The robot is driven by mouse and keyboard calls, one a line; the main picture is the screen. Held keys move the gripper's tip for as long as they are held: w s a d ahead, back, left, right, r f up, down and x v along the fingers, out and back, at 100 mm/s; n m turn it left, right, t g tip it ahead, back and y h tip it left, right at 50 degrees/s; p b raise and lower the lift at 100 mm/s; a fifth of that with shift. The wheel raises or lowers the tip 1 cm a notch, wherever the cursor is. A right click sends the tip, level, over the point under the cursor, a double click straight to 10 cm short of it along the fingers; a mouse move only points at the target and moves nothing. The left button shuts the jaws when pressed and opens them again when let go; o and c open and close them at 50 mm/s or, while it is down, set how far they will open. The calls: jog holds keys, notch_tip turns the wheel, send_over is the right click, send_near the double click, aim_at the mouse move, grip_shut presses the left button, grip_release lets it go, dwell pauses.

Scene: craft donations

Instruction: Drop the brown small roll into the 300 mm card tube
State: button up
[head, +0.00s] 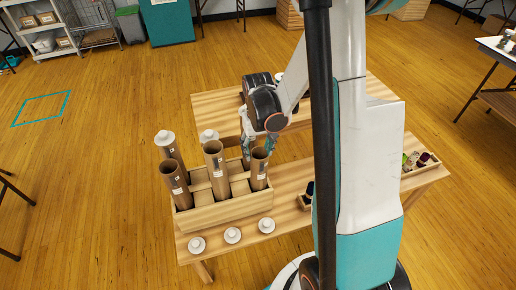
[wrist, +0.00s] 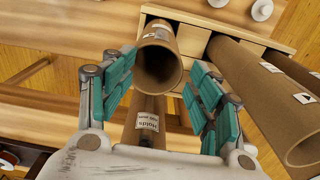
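My gripper (head: 258,142) is over the right end of a wooden crate (head: 230,208). In the wrist view its teal fingers (wrist: 165,92) are wide apart. An open brown card tube (head: 259,172) stands at that end of the crate; its mouth (wrist: 158,68) shows between the fingers, without touching them. Below that mouth is a brown cylinder with a "Holds" label (wrist: 148,122); I cannot tell whether it is the small roll or another tube. More open tubes stand in the crate (head: 216,170) (head: 176,186). Which tube is 300 mm is not readable.
White-capped tubes (head: 166,140) stand at the crate's back. Loose white caps (head: 232,235) lie along the table's front edge. A tray of small coloured items (head: 421,165) is at the right, and a dark item (head: 309,189) sits partly behind my arm. The table's back left (head: 215,110) is clear.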

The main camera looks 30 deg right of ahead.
notch_tip(320, 180, up, 12)
dwell(0.6)
dwell(1.4)
